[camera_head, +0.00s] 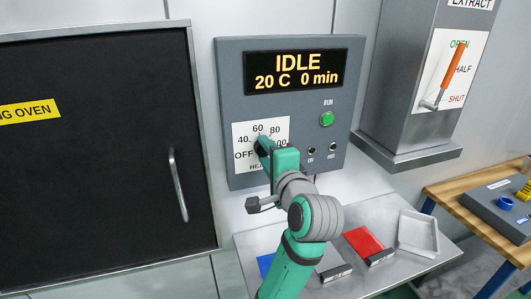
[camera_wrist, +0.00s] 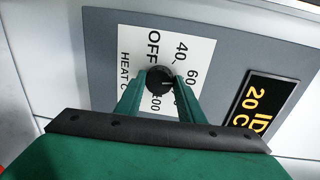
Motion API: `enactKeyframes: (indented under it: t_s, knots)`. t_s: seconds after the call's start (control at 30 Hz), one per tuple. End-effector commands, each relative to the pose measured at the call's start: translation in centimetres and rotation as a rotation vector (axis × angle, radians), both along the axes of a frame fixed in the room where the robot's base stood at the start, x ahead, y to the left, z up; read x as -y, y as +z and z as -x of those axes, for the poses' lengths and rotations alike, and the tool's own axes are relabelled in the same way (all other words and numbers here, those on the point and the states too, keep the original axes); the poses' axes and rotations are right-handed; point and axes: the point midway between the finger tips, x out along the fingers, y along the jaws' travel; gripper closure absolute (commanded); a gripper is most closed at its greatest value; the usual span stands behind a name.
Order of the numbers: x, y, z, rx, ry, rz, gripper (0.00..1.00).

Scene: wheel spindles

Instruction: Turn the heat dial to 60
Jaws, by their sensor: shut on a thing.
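The heat dial (camera_wrist: 159,78) is a round black knob on a white scale plate (camera_head: 281,127) marked OFF, 40, 60, 80 and 100. The plate is on the grey control panel (camera_head: 231,103). In the wrist view my green gripper (camera_wrist: 158,84) has its two fingers on either side of the knob, shut on it. In the head view my gripper (camera_head: 264,146) covers the dial and part of the scale. I cannot clearly tell which mark the knob points to. The display (camera_head: 292,72) reads IDLE, 20 C, 0 min.
A green RUN button (camera_head: 327,119) and two small lamps are on the panel's right. A dark oven door (camera_head: 95,160) with a handle (camera_head: 178,185) is at left. An extract duct (camera_head: 410,85) with an orange lever (camera_head: 451,66) is at right. A shelf (camera_head: 390,218) below holds a red piece and a tray.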

Motion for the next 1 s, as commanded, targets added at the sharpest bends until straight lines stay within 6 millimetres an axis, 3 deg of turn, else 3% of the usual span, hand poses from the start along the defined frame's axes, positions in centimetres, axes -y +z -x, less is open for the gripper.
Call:
enactKeyframes:
  t_s: [0.47,0.5,0.57,1.0]
  knots:
    - [0.21,-0.14,-0.02,-0.008,-0.004,-0.015,0.88]
    - [0.21,-0.14,-0.02,-0.008,-0.004,-0.015,0.63]
    - [0.19,-0.13,-0.01,-0.008,-0.003,-0.015,0.48]
    - [0.4,0.05,0.79,-0.005,-0.002,-0.014,0.47]
